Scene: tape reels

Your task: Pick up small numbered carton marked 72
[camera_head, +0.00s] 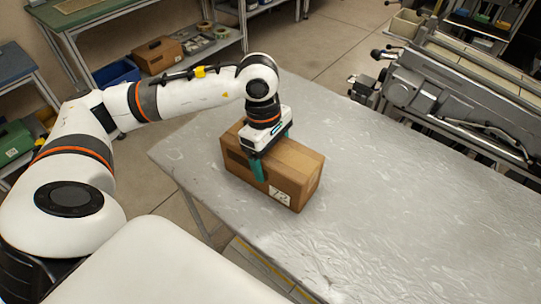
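A brown cardboard carton (296,163) sits at the left part of the grey table, near its front-left edge. A white label with dark figures on its near end appears to read 72, though it is small. My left gripper (272,152) is right above the carton, pointing down, with its teal fingers on opposite long sides. One finger lies over the near side face; the other is mostly hidden behind the carton. I cannot tell whether the fingers press on it. My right gripper is not in view.
The grey table (400,210) is clear to the right of the carton. A metal conveyor-like machine (440,95) stands behind it at the right. Shelving at the back left holds another brown box (158,55) and a blue bin (117,73).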

